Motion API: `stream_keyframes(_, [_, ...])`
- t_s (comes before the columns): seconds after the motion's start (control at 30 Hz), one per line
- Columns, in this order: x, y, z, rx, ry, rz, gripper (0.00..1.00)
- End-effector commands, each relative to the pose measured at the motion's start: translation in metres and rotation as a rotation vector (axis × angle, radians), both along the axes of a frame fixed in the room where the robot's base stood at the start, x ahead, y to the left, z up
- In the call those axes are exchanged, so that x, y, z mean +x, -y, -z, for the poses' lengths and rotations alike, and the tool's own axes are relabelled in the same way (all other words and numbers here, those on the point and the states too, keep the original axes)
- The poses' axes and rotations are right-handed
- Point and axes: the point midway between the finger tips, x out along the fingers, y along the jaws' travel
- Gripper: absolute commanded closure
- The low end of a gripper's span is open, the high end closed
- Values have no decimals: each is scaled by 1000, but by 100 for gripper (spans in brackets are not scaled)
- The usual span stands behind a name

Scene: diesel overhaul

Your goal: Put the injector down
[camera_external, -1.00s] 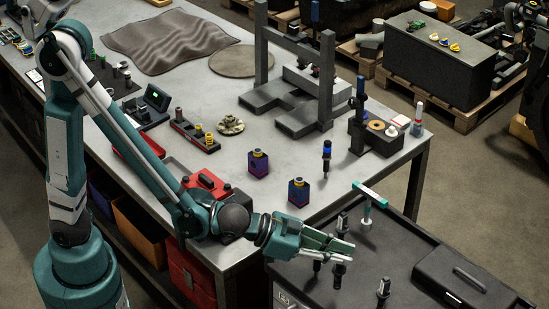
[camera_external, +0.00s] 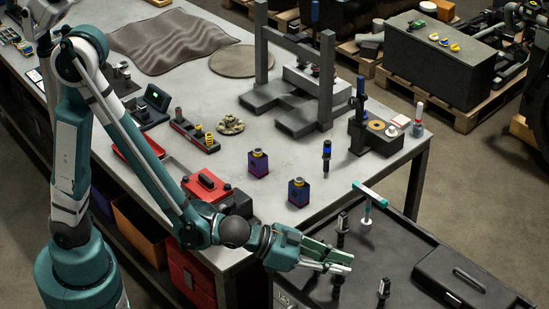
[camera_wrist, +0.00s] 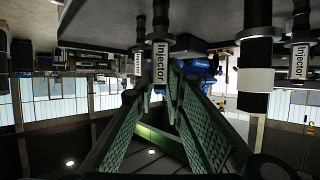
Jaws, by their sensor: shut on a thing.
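My gripper (camera_external: 345,263) is low over the dark cart top, its green fingers pointing right. It is shut on an injector (camera_external: 337,286), a dark upright part whose lower portion shows below the fingers. In the wrist view, which looks upside down, the green fingers converge at a labelled injector (camera_wrist: 160,62). Whether its foot touches the cart top (camera_external: 420,235) is unclear. Other dark injectors stand upright on the cart, one behind the fingers (camera_external: 343,225) and one to the right (camera_external: 383,290). A large one stands close in the wrist view (camera_wrist: 256,80).
A teal-handled T-shaped tool (camera_external: 369,195) stands behind my gripper on the cart. A black case (camera_external: 460,282) lies at right. The grey workbench (camera_external: 245,215) borders the cart, with a blue-topped part (camera_external: 327,155) near its edge. Bare cart top lies between injectors and case.

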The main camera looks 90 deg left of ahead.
Motion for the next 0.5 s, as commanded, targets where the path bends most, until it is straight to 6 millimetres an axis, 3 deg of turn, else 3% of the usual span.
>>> stream_keyframes(0.5, [0, 0, 8, 0, 0, 0, 100])
